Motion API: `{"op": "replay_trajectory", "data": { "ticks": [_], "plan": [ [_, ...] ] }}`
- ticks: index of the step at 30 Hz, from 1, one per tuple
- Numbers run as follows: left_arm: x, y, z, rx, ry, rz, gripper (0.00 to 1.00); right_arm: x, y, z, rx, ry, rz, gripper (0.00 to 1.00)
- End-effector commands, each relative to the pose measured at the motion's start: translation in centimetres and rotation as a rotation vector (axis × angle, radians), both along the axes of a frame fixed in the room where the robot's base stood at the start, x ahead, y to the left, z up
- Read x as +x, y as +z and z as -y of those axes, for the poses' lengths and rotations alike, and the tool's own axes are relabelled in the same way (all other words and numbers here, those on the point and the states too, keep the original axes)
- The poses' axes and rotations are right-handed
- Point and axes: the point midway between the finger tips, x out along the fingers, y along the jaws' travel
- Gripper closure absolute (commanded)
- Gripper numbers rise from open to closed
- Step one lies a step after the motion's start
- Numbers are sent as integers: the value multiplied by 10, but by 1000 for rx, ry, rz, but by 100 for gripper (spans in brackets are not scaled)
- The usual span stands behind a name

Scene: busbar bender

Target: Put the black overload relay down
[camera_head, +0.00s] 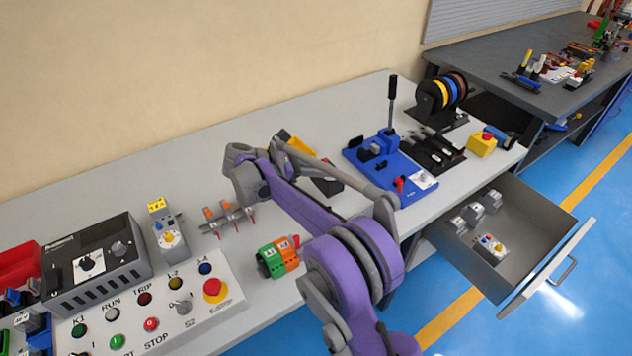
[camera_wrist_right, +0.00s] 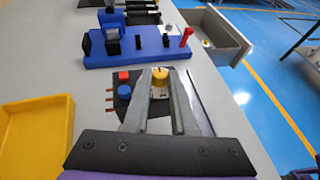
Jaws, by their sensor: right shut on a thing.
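The black overload relay (camera_wrist_right: 136,76) shows in the right wrist view, with a red button, a blue button, a yellow knob and copper prongs on its left. My right gripper (camera_wrist_right: 160,84) is shut on it, one finger on each side of the yellow knob. The relay is low over the grey bench, just short of the blue base; I cannot tell whether its underside touches the bench. In the head view my purple right arm reaches over the bench and hides most of the gripper and relay. My left gripper is not in view.
A blue base with a lever (camera_head: 390,165) stands beyond the relay. A yellow bin (camera_wrist_right: 35,140) lies left in the wrist view. An open drawer (camera_head: 552,262) holds several grey devices. A control panel (camera_head: 190,300) and orange-green terminal blocks (camera_head: 278,258) stand on the bench's left part.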

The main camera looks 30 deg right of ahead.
Motion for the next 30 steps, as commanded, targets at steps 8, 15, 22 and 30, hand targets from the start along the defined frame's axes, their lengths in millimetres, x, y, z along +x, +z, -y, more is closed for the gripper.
{"op": "replay_trajectory", "data": {
  "ticks": [8, 15, 22, 30],
  "plan": [
    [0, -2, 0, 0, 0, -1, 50, 0, -26, 0, -1, 0, 0, 100],
    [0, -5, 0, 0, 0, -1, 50, 0, -54, 0, -1, 0, 1, 100],
    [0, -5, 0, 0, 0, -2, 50, 0, -54, 0, -1, 0, 0, 100],
    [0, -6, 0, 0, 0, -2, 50, 0, -57, 0, 0, 0, 0, 46]
  ]
}}
